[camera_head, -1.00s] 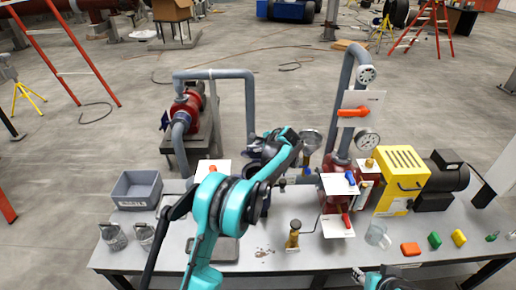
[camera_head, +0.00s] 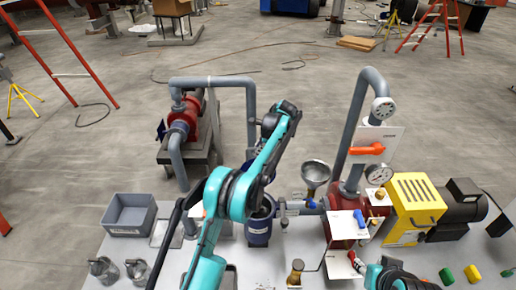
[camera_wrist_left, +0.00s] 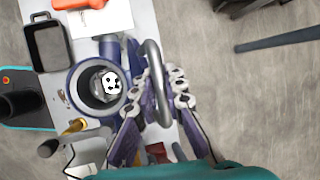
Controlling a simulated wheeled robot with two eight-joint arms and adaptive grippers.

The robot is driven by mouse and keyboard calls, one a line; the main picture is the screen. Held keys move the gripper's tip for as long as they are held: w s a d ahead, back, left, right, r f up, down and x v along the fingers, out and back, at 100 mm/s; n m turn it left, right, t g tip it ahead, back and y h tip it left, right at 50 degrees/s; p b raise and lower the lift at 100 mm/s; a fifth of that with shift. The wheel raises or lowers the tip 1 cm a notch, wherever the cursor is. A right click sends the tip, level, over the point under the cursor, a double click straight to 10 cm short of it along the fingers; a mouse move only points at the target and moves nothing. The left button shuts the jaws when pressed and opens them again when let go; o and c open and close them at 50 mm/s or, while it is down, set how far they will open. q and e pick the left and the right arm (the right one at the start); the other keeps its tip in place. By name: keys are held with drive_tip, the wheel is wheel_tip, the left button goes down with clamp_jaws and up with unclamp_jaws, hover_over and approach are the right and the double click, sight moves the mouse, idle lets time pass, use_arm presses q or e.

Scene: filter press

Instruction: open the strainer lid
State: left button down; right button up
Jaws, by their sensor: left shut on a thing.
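The blue strainer body (camera_head: 258,228) stands on the table in the middle of the head view. Its round top is open and uncovered; the left wrist view shows its rim and hollow (camera_wrist_left: 84,101), with a dotted pale disc inside. My left gripper (camera_wrist_left: 158,98) is shut on the grey looped handle (camera_wrist_left: 153,62) of the strainer lid, beside the opening in that view. The lid itself is mostly hidden by the fingers. In the head view my left gripper (camera_head: 266,150) is above and behind the strainer, largely hidden by its arm. My right gripper (camera_head: 360,264) is at lower right, its fingers unclear.
A funnel (camera_head: 315,174) and a red pump with valve levers (camera_head: 344,224) stand right of the strainer. A yellow guard (camera_head: 414,203) is farther right. A grey bin (camera_head: 130,213) and two metal jugs (camera_head: 103,268) are at left. A pipe arches behind the strainer.

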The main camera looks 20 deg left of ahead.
use_arm(q)
drive_tip(key=shift+w+a+f, duration=0.1)
drive_tip(key=shift+w+a, duration=0.05)
drive_tip(key=shift+w, duration=0.3)
use_arm(e)
drive_tip(key=shift+w+a, duration=0.1)
drive_tip(key=shift+w, duration=0.35)
use_arm(q)
drive_tip(key=c, duration=1.6)
unclamp_jaws()
drive_tip(key=v, duration=1.2)
drive_tip(key=shift+s, duration=0.1)
